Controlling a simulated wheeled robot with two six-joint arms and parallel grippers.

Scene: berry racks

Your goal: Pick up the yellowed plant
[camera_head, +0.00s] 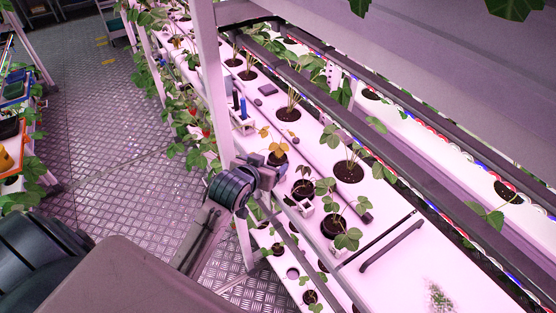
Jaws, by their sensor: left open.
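The yellowed plant (273,138) has orange-yellow leaves and stands in a dark round pot on the white rack shelf. My left gripper (270,170) is open, close in front of and just below this plant's pot. Whether a finger touches the pot I cannot tell, and the fingertips are small and partly hard to make out. My right gripper is not in view.
A white rack post (212,85) rises just left of the plant. A small dark-leaved plant (304,172) and green plants (349,150) stand in pots to the right. A blue-handled tool (243,107) stands in a white holder behind. The metal floor (110,150) at left is clear.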

